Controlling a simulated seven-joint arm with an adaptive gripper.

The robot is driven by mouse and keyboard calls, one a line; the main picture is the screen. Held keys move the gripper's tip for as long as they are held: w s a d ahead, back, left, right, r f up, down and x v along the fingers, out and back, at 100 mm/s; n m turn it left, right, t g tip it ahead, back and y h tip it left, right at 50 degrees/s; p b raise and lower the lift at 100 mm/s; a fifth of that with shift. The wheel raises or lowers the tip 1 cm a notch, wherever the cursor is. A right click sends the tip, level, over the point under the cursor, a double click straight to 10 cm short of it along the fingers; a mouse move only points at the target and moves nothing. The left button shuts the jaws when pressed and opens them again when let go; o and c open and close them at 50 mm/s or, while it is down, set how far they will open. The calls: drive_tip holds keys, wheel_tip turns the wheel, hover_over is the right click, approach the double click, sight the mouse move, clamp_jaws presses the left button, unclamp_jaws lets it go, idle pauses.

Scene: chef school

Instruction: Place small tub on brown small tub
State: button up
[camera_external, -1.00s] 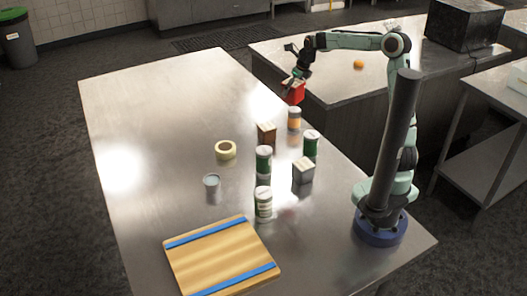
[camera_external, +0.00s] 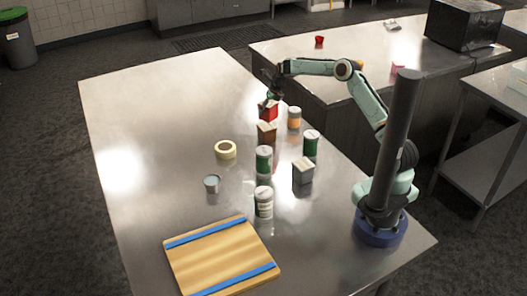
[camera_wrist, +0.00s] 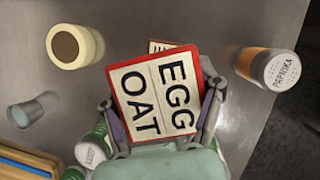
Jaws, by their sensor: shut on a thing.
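The small tub is a red box (camera_external: 269,112) with a white top lettered EGG and OAT, which fills the middle of the wrist view (camera_wrist: 155,95). My gripper (camera_external: 274,95) is shut on it, with fingers on both sides in the wrist view. The brown small tub (camera_external: 266,134) stands on the steel table just in front of and below the red tub in the external view. In the wrist view only a strip of the brown tub (camera_wrist: 159,46) shows past the red tub's edge. I cannot tell whether the two tubs touch.
An orange-banded paprika can (camera_external: 294,118) stands close right. Green cans (camera_external: 311,143), a grey box (camera_external: 303,170), a cream ring-shaped item (camera_external: 225,150) and a small cup (camera_external: 212,184) stand nearby. A cutting board (camera_external: 222,255) lies at the front. The table's left side is clear.

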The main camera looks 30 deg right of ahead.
sight(265, 116)
drive_tip(key=shift+w+f, duration=0.4)
drive_tip(key=shift+f, duration=1.5)
drive_tip(key=shift+f, duration=0.1)
drive_tip(key=o, duration=1.2)
drive_tip(key=shift+o, duration=0.2)
